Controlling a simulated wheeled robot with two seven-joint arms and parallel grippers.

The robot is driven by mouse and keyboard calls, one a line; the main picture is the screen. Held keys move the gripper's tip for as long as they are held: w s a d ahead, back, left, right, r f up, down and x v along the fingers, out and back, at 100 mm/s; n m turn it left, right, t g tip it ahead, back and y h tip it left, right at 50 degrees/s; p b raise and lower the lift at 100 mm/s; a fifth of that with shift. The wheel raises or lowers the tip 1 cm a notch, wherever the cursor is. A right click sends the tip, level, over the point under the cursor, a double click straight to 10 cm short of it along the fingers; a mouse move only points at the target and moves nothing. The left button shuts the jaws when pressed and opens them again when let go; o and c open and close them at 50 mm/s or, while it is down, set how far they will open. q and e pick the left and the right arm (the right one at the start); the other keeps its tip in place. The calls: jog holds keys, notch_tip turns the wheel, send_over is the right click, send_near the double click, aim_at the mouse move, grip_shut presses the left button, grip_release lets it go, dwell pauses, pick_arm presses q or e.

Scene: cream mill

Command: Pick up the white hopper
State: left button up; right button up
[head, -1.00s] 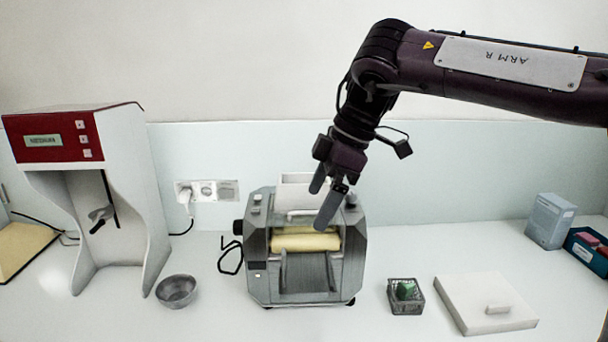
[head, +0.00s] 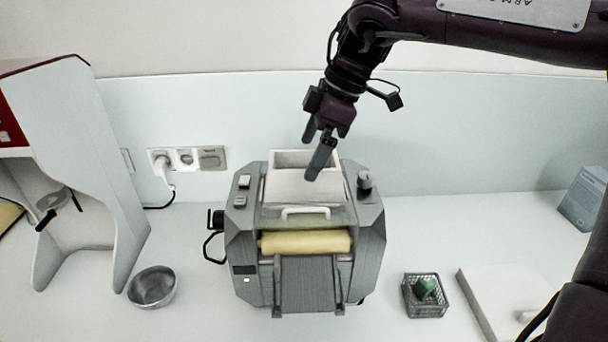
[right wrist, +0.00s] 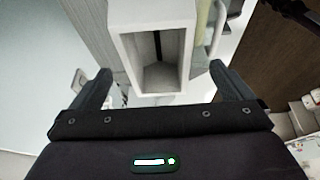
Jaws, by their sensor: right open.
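The white hopper (head: 288,187) is an open-topped box seated on top of the grey mill (head: 245,250), with a white handle bar (head: 305,211) at its front. My right gripper (head: 313,158) points down at the hopper's top, its fingers apart and empty. One finger overlaps the hopper's front wall in the head view; I cannot tell if it touches. In the right wrist view the hopper (right wrist: 125,50) shows its hollow inside, lying between the two spread fingers of the gripper (right wrist: 162,80) and beyond them. My left gripper is not in view.
A pale yellow roller (head: 305,242) lies below the hopper. A metal bowl (head: 152,287) stands left of the mill. A small basket (head: 425,297) with a green item and a white slab (head: 495,300) are at the right. A wall socket (head: 187,159) is behind.

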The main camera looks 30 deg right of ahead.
aim_at(304, 164)
jog(key=p+x, duration=0.1)
jog(key=x, duration=0.2)
jog(key=shift+w+f, duration=0.25)
jog(key=shift+f, duration=0.25)
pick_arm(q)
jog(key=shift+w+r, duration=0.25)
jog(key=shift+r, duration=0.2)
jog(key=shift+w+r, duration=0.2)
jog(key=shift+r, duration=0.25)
pick_arm(e)
jog(key=shift+a, duration=0.1)
jog(key=shift+s, duration=0.1)
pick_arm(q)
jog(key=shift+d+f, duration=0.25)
pick_arm(e)
jog(key=shift+f, duration=0.25)
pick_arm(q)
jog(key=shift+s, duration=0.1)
pick_arm(e)
jog(key=shift+c, duration=0.4)
jog(key=c, duration=1.1)
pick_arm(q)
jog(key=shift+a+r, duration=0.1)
pick_arm(e)
jog(key=shift+r, duration=0.15)
